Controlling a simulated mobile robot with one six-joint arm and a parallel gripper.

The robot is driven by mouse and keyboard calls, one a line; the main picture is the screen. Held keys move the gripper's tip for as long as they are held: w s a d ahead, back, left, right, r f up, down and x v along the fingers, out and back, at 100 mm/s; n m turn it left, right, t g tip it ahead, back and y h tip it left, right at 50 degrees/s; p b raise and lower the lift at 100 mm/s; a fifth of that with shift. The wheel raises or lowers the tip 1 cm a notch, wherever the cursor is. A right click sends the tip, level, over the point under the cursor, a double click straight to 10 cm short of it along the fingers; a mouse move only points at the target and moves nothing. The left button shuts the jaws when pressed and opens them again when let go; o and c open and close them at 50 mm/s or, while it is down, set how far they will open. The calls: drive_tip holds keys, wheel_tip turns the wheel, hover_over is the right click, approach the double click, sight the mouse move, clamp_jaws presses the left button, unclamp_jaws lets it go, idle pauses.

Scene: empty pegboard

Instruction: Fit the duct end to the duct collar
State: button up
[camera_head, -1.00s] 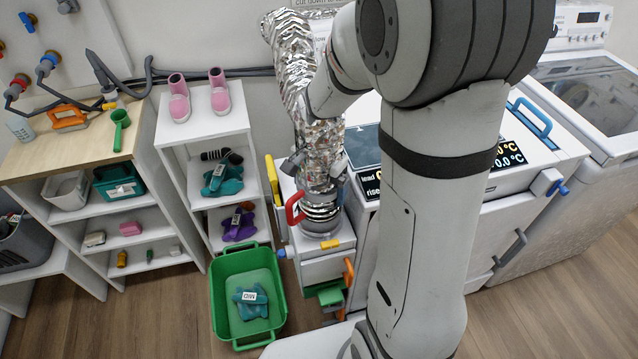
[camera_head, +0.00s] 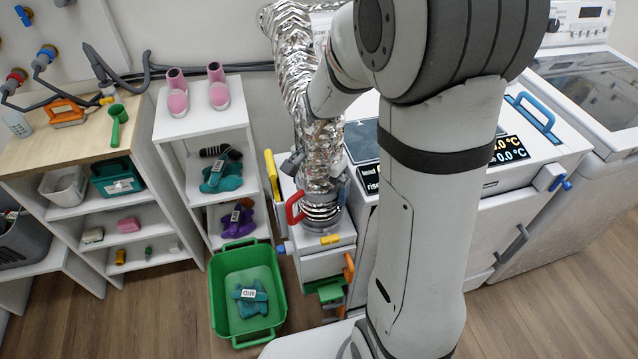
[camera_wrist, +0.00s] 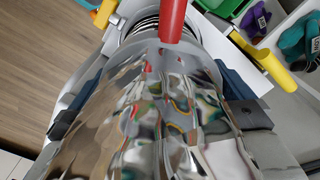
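The silver foil duct (camera_head: 297,75) hangs down from the upper back to the low white cabinet. Its lower end, the duct end (camera_wrist: 165,65), fills the middle of the wrist view. My gripper (camera_head: 319,172) straddles it, with a dark finger against each side, and seems shut on it. The duct collar (camera_head: 320,222) sits on the cabinet top, with dark and bright rings just above its base. The rings also show past the duct end in the wrist view. The red lever (camera_head: 294,208) stands beside the collar. Whether the duct end is seated or only touching is hidden.
A green bin (camera_head: 248,292) with a teal item stands on the floor at left. White shelves (camera_head: 205,130) with pink boots stand behind it. A yellow handle (camera_head: 272,177) and orange handle (camera_head: 348,267) stick out near the collar. A white appliance (camera_head: 530,180) stands at right.

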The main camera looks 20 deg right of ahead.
drive_tip(key=shift+r, duration=0.15)
wheel_tip(320, 180, up, 8)
drive_tip(key=shift+f, duration=0.25)
idle(0.4)
